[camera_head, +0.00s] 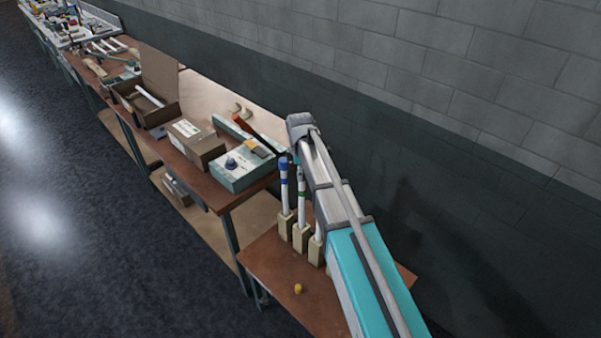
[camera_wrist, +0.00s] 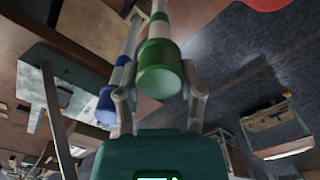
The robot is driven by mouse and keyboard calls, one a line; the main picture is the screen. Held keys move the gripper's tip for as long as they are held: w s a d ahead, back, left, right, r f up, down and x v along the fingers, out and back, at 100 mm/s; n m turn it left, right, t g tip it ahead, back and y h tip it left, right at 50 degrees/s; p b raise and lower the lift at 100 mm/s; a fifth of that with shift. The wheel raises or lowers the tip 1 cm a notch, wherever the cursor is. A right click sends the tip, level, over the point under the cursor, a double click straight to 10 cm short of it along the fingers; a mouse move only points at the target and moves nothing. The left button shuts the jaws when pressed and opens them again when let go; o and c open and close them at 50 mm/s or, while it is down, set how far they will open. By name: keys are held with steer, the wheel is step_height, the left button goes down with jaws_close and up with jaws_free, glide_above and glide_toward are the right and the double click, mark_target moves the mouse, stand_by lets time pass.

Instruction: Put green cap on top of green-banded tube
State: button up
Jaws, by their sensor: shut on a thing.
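In the wrist view, my gripper (camera_wrist: 160,92) is shut on the green cap (camera_wrist: 159,78), one finger on each side of it. The green-banded tube (camera_head: 301,182) stands upright in a tan block holder, just left of my arm. In the wrist view its green band (camera_wrist: 159,18) shows right behind the cap, with the cap in line with the tube's end. I cannot tell whether the cap is fully seated or only touching or just above it. In the head view my arm hides the cap and most of my gripper.
A blue-capped tube (camera_head: 284,170) stands close by on the left; its blue cap (camera_wrist: 106,106) is near my finger in the wrist view. A third holder (camera_head: 316,250) is partly behind my arm. A small yellow cap (camera_head: 298,288) lies on the table (camera_head: 265,262). A teal-sided box (camera_head: 240,172) sits on the neighbouring bench.

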steer(key=o, duration=0.8)
steer(key=shift+o, duration=0.8)
steer(key=shift+r, duration=0.1)
steer(key=shift+r+p, duration=3.9)
steer(key=shift+p, duration=0.1)
